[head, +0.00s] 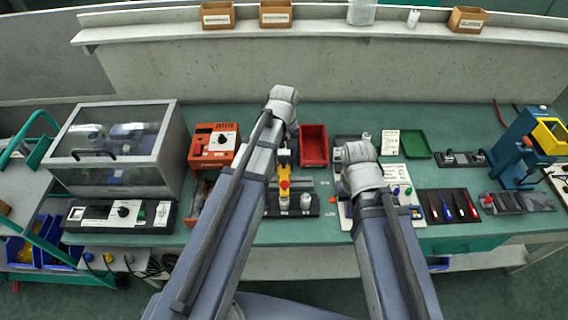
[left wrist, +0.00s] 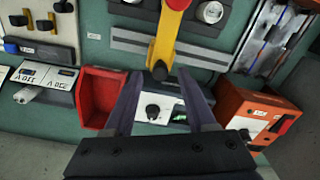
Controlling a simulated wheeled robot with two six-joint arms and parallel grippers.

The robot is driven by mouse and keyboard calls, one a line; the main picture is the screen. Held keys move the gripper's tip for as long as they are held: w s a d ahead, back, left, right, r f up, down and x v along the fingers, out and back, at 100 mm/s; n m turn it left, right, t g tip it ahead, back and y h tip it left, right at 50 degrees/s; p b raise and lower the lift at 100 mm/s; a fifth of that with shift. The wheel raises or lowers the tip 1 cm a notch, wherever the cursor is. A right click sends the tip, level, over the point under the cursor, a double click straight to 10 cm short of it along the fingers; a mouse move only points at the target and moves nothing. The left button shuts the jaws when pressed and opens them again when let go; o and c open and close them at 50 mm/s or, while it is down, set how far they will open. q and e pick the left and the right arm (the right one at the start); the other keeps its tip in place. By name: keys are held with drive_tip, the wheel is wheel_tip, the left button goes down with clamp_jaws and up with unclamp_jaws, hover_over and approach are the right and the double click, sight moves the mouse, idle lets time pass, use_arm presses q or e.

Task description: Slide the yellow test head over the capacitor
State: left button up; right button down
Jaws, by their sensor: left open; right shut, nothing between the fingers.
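The yellow test head (head: 284,172) with its red knob is partly hidden behind my left arm in the head view. In the left wrist view the yellow arm of the test head (left wrist: 163,45) comes down from the top, and its dark tip lies between my finger ends. My left gripper (left wrist: 160,75) is open around or just above that tip; I cannot tell whether it touches. White round parts (head: 305,200) stand on a dark base near the test head; I cannot tell which is the capacitor. My right gripper (head: 347,190) is shut and empty, mostly hidden by its wrist.
A red bin (head: 313,145) stands right of my left wrist. An orange instrument (head: 213,145) and a clear-lidded box (head: 115,150) stand to the left. A screwdriver mat (head: 450,206) and a blue press (head: 520,150) lie to the right. A shelf runs behind.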

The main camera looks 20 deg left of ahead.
use_arm(q)
drive_tip(key=shift+f+b, duration=0.4)
drive_tip(key=shift+f, duration=0.45)
clamp_jaws()
idle(0.8)
